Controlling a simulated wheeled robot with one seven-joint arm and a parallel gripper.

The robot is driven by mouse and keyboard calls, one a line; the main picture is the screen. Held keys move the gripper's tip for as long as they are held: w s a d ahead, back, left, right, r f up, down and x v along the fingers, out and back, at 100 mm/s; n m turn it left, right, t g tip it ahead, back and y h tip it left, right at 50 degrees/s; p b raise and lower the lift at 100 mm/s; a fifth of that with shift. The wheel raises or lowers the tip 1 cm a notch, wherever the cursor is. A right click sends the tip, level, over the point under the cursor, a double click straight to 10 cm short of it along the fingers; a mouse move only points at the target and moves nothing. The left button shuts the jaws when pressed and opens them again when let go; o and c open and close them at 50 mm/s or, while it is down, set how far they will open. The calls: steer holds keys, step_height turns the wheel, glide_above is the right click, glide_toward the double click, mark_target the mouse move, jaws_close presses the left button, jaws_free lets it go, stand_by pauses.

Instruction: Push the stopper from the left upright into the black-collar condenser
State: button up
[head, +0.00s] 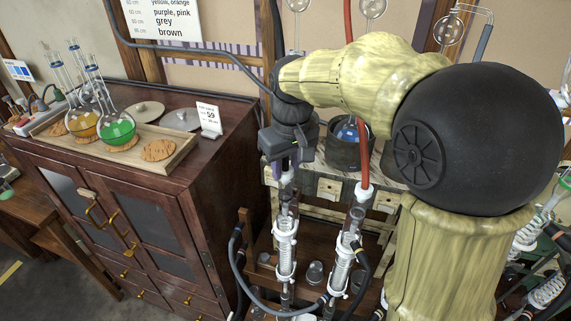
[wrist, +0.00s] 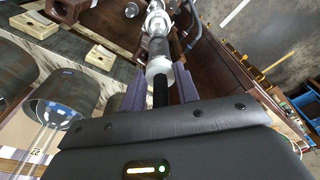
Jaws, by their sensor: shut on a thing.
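My gripper (head: 287,163) points down over the left condenser (head: 285,245), a clear upright tube with a white coil. It is shut on a stopper (wrist: 158,68) with a white body and black stem, seen between the purple fingers in the wrist view. The stopper's lower end meets or sits just over a dark grey collar (wrist: 158,47) at the condenser's top; I cannot tell how deep it sits. The glass neck (wrist: 157,22) shows beyond. In the head view the stopper is a small pale piece (head: 287,177) under the fingers, partly hidden.
A second condenser (head: 342,262) stands close on the right, with a white fitting (head: 362,192) and red hose (head: 362,150) at its top. Dark hoses loop around both. A dark pot (head: 347,150) stands behind. A cabinet (head: 150,200) with a flask tray (head: 170,165) is at left.

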steer(key=o, duration=1)
steer(key=shift+o, duration=0.2)
steer(key=shift+r, duration=0.1)
step_height(320, 180, up, 17)
steer(key=s+d+b, duration=0.1)
steer(key=b, duration=0.1)
steer(key=shift+s, duration=0.4)
steer(key=shift+a, duration=0.15)
